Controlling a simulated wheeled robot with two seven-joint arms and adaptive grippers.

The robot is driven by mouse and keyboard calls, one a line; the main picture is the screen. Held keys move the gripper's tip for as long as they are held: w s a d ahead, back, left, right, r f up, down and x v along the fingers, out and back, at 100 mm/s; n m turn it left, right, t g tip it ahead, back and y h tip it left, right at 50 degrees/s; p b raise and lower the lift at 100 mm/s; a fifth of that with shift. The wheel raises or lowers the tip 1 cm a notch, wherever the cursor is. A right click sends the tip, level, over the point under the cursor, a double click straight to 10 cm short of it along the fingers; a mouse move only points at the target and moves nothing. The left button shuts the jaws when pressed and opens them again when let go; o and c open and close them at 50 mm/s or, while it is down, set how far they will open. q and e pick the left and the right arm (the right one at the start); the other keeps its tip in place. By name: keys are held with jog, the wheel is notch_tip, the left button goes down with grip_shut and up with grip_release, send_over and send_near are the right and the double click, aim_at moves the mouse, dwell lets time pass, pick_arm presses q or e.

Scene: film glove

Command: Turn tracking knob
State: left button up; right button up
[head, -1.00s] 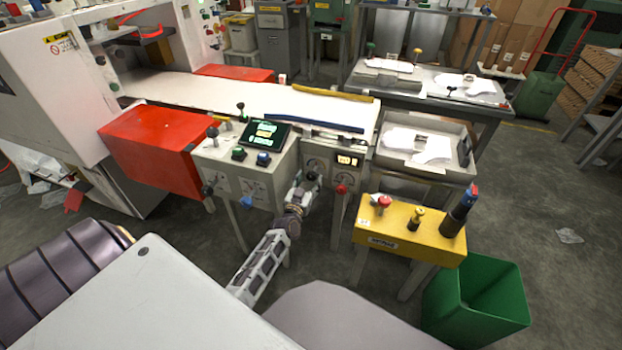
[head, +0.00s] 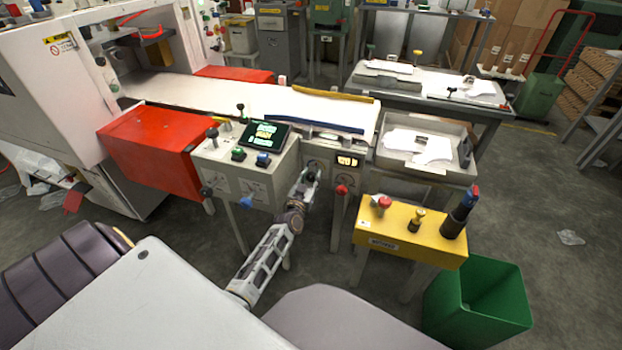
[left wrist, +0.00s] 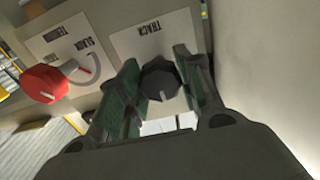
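The tracking knob (left wrist: 160,82) is dark, with a pale pointer line, on a plate marked TRACK in the left wrist view. My left gripper (left wrist: 158,88) has one green-padded finger on each side of it. The fingers are apart and close to the knob's sides; I cannot tell whether they touch it. In the head view the left gripper (head: 308,178) is at the front panel below the conveyor and hides the knob. My right gripper is not in view.
A red knob (left wrist: 45,84) sits beside the TRACK plate; it also shows in the head view (head: 342,189). A control box (head: 240,170) stands left of the gripper. A yellow bench (head: 398,228) and a green bin (head: 480,305) stand to the right.

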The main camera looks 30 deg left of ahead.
pick_arm(q)
jog(key=c, duration=0.3)
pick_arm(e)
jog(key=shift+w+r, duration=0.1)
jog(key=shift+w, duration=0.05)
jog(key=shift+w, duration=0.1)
pick_arm(q)
jog(key=shift+n, duration=0.4)
jog(key=shift+n+p, duration=0.6)
jog(key=shift+n, duration=0.9)
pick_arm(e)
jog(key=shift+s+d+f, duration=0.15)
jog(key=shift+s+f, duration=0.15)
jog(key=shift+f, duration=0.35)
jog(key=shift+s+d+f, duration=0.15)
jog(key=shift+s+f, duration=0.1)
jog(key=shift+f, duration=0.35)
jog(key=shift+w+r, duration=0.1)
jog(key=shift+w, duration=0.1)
